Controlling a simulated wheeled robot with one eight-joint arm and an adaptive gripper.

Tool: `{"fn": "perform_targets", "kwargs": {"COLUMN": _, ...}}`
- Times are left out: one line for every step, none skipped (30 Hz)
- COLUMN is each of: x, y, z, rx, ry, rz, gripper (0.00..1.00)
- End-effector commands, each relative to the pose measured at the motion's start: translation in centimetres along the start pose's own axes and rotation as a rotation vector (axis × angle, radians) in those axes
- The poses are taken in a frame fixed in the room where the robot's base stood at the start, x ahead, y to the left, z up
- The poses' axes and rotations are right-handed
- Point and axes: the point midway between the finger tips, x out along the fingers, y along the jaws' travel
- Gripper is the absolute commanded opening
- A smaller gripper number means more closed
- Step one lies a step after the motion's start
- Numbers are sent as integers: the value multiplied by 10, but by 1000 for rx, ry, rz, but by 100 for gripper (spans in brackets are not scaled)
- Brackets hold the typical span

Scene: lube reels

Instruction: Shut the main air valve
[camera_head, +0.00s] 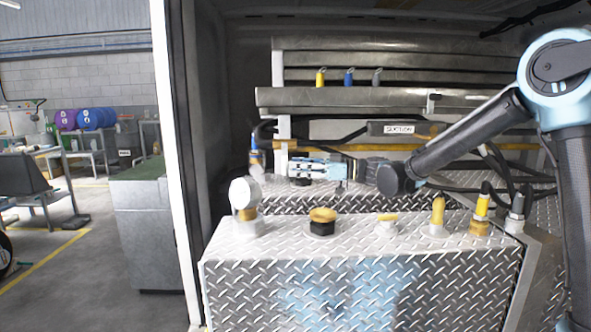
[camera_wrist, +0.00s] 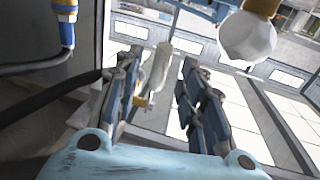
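My gripper (camera_head: 318,168) is over the back of the tread-plate box, pointing left in the head view. In the wrist view its two blue-grey fingers (camera_wrist: 160,85) stand apart, so it is open. A pale, elongated handle-like piece (camera_wrist: 158,68) shows between the fingers, with a small brass-coloured part (camera_wrist: 142,101) near its lower end. It may be the main air valve's lever, but no label shows. I see a gap between it and the right finger; contact on the left is unclear. I cannot pick this handle out in the head view.
A white round-headed fitting (camera_head: 243,190) stands on the box's left front; its white head (camera_wrist: 247,36) is close on the right in the wrist view. Several yellow-topped fittings line the box top (camera_head: 350,245). Shelves (camera_head: 365,97) hang behind.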

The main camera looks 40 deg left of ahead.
Motion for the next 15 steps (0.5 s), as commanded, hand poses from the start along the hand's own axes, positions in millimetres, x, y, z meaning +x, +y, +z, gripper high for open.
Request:
{"fn": "perform_targets", "kwargs": {"x": -10, "y": 0, "z": 0, "rx": 0, "ry": 0, "rz": 3, "gripper": 37}}
{"fn": "perform_targets", "kwargs": {"x": -16, "y": 0, "z": 0, "rx": 0, "ry": 0, "rz": 2, "gripper": 37}}
{"fn": "perform_targets", "kwargs": {"x": -24, "y": 1, "z": 0, "rx": 0, "ry": 0, "rz": 3, "gripper": 37}}
{"fn": "perform_targets", "kwargs": {"x": -30, "y": 1, "z": 0, "rx": 0, "ry": 0, "rz": 3, "gripper": 37}}
{"fn": "perform_targets", "kwargs": {"x": -36, "y": 1, "z": 0, "rx": 0, "ry": 0, "rz": 3, "gripper": 37}}
{"fn": "perform_targets", "kwargs": {"x": -44, "y": 1, "z": 0, "rx": 0, "ry": 0, "rz": 3, "gripper": 37}}
{"fn": "perform_targets", "kwargs": {"x": -50, "y": 0, "z": 0, "rx": 0, "ry": 0, "rz": 3, "gripper": 37}}
{"fn": "perform_targets", "kwargs": {"x": -55, "y": 0, "z": 0, "rx": 0, "ry": 0, "rz": 3, "gripper": 37}}
{"fn": "perform_targets", "kwargs": {"x": -62, "y": 0, "z": 0, "rx": 0, "ry": 0, "rz": 3, "gripper": 37}}
{"fn": "perform_targets", "kwargs": {"x": -67, "y": 0, "z": 1, "rx": 0, "ry": 0, "rz": 3, "gripper": 37}}
{"fn": "perform_targets", "kwargs": {"x": -71, "y": 0, "z": 1, "rx": 0, "ry": 0, "rz": 3, "gripper": 37}}
{"fn": "perform_targets", "kwargs": {"x": -77, "y": 0, "z": 1, "rx": 1, "ry": 0, "rz": 2, "gripper": 37}}
{"fn": "perform_targets", "kwargs": {"x": -80, "y": 0, "z": 1, "rx": 1, "ry": 0, "rz": 2, "gripper": 37}}
{"fn": "perform_targets", "kwargs": {"x": -84, "y": 0, "z": 1, "rx": 1, "ry": 0, "rz": 2, "gripper": 37}}
{"fn": "perform_targets", "kwargs": {"x": -87, "y": 0, "z": 1, "rx": 1, "ry": 0, "rz": 2, "gripper": 37}}
